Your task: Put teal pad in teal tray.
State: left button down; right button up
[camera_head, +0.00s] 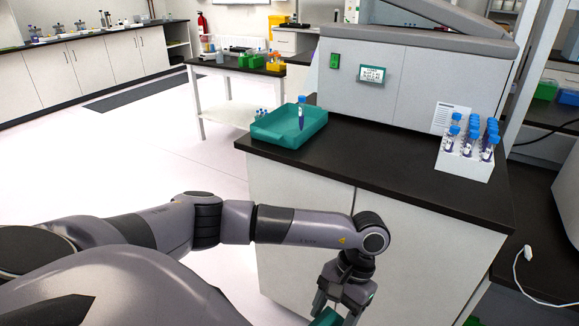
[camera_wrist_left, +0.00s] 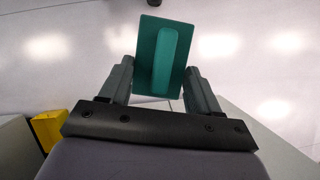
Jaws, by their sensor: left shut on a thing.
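My left gripper (camera_head: 337,298) hangs low in front of the counter, at the bottom of the head view. It is shut on the teal pad (camera_head: 325,318), which is partly cut off by the frame's lower edge there. In the left wrist view the pad (camera_wrist_left: 150,35), a flat teal plate with a raised bar, sits between the two fingers (camera_wrist_left: 160,78). The teal tray (camera_head: 272,137) lies on the near left corner of the black counter, well above and left of the gripper. A blue-capped tube (camera_head: 301,115) shows at the tray. My right gripper is not in view.
The black counter (camera_head: 390,155) has clear room right of the tray. A white rack (camera_head: 463,165) of several blue-capped tubes stands at its right end. A large grey machine (camera_head: 430,75) stands behind. A yellow object (camera_wrist_left: 50,128) shows in the left wrist view.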

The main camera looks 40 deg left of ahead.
aim_at(282, 127)
jog(key=j+z, duration=0.1)
jog(key=j, duration=0.45)
jog(key=k+j+z, duration=0.1)
jog(key=j, duration=0.95)
jog(key=k+j+z, duration=0.15)
jog(key=j, duration=0.4)
jog(key=k+j+z, duration=0.1)
jog(key=j, duration=0.45)
